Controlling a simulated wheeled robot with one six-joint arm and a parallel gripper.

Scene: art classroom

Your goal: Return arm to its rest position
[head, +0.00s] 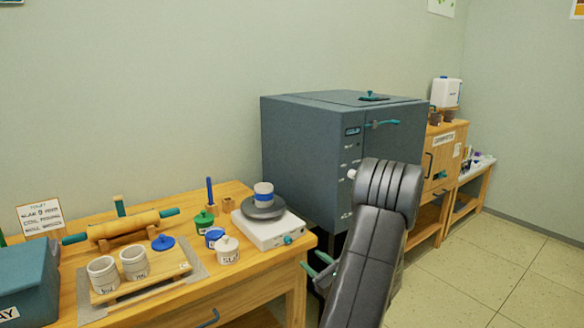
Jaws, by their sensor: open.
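My arm rises in front of the kiln at the lower middle of the head view, its dark grey links bent at a rounded elbow. My gripper (316,265) shows partly at the left side of the arm, by the right front corner of the wooden worktable (262,292). Its two fingers are apart with nothing seen between them. The rest of the gripper is hidden behind my arm link.
A grey kiln (305,150) stands right behind my arm. The worktable holds a white wheel (270,231), jars, a rolling pin (125,225) and a board with two cups (103,273). A wooden cabinet (445,155) stands farther right. The floor (480,265) at right is clear.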

